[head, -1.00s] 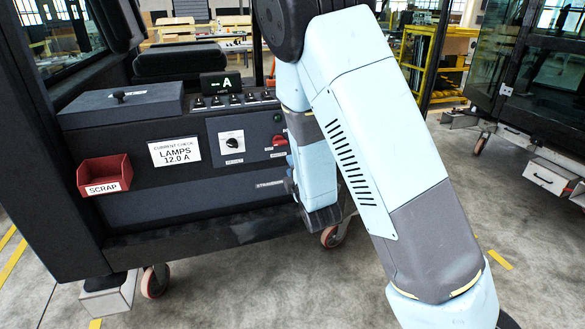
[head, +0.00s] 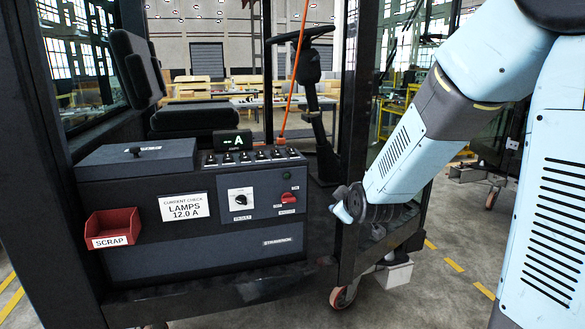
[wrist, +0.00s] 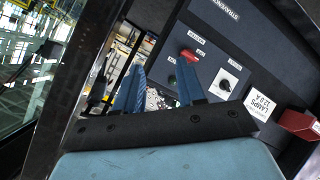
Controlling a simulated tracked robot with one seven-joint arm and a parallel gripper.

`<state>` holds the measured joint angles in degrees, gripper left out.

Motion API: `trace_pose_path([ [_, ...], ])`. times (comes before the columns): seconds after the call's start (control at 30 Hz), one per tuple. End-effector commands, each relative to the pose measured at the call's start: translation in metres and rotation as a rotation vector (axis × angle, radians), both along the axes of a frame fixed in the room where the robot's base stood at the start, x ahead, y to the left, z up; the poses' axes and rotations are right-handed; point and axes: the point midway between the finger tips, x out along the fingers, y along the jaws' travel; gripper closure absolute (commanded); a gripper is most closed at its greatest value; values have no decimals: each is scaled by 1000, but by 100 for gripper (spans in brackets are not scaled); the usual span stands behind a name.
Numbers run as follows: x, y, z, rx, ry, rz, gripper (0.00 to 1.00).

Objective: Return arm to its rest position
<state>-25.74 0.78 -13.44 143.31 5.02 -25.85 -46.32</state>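My gripper (head: 348,204) is at the end of my pale blue arm, in front of the cab's dark right post in the head view. It is right of the dark control panel (head: 205,257) and clear of its switches. In the wrist view, the two blue fingers of my gripper (wrist: 160,68) stand apart with nothing between them. The black rotary knob (wrist: 226,86) and the red switch (wrist: 188,56) lie beyond the fingers. In the head view my fingers are small and partly hidden by the wrist.
The panel carries a red scrap bin (head: 113,228), a lamp label (head: 184,207), a row of toggle switches and a display (head: 229,140). A steering wheel (head: 302,36) and an orange cord (head: 292,75) are behind. Open floor (head: 440,240) lies right of the cab.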

Motion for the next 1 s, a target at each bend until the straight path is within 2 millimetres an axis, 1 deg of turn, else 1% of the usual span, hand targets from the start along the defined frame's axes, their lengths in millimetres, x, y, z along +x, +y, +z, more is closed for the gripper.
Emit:
trace_pose_path([
  [0.03, -7, -8, 11, 37, 26, -24, 61],
  [0.27, -50, -35, 40, 185, 176, -131, 61],
  [0.47, -97, -56, 64, 288, 299, -240, 61],
  [0.67, -152, -76, 84, 374, 411, -366, 61],
  [0.8, -194, -87, 96, 423, 482, -469, 61],
  [0.9, -224, -94, 102, 451, 526, -544, 61],
  [1.0, -250, -99, 106, 473, 561, -612, 61],
])
